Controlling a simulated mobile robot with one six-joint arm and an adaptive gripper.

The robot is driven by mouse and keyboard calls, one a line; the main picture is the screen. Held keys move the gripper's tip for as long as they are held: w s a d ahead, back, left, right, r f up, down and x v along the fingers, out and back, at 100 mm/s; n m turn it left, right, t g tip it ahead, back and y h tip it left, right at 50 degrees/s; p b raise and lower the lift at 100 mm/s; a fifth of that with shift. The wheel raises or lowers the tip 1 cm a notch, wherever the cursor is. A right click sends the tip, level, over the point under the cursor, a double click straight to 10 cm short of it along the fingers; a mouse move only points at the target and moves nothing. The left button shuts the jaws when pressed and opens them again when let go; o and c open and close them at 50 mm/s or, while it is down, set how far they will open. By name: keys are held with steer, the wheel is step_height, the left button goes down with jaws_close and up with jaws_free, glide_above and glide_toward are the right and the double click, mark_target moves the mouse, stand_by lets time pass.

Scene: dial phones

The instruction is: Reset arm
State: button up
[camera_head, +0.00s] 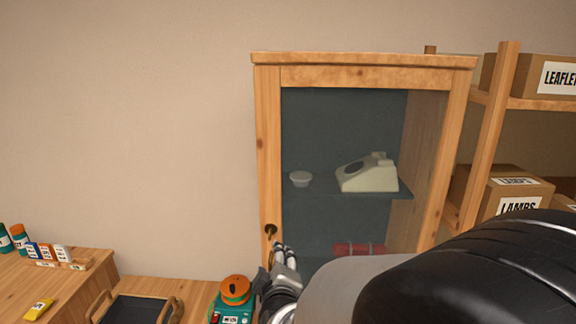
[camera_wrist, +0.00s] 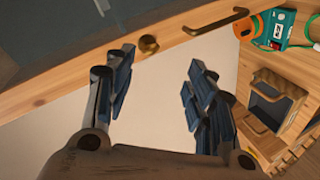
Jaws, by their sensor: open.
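My gripper (camera_head: 284,260) is in front of the lower left side of the wooden cabinet (camera_head: 268,140), partly hidden by my own arm in the head view. In the wrist view my gripper (camera_wrist: 160,85) is open, its two dark fingers wide apart with nothing between them. A brass knob (camera_wrist: 148,44) and a bar handle (camera_wrist: 215,22) on the cabinet's wooden frame show beyond the fingertips. The knob (camera_head: 271,230) also shows in the head view. A cream dial phone (camera_head: 368,174) stands on the cabinet's shelf, beside a small pale bowl (camera_head: 301,178).
A red roll (camera_head: 358,249) lies low in the cabinet. A teal and orange device (camera_head: 235,302) and a dark tray (camera_head: 140,309) with wooden handles sit on the left bench. Shelving with cardboard boxes (camera_head: 502,188) stands at right. The wall space above the bench is clear.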

steer(key=s+d+m+g+b, duration=0.1)
steer(key=s+d+m+g, duration=0.2)
steer(key=s, duration=0.7)
steer(key=s+d+f+m+g+h, duration=0.1)
steer(key=s+d+m+g, duration=0.2)
steer(key=s+d+m, duration=0.2)
steer(key=s+d+m+g+b, duration=0.1)
steer(key=s+d+m+g, duration=0.2)
steer(key=s+d, duration=0.6)
steer(key=s+m, duration=0.2)
steer(key=s, duration=0.5)
steer(key=shift+s+d+f+g+h+b, duration=0.2)
steer(key=shift+f+g+h+b, duration=0.1)
steer(key=shift+g, duration=0.1)
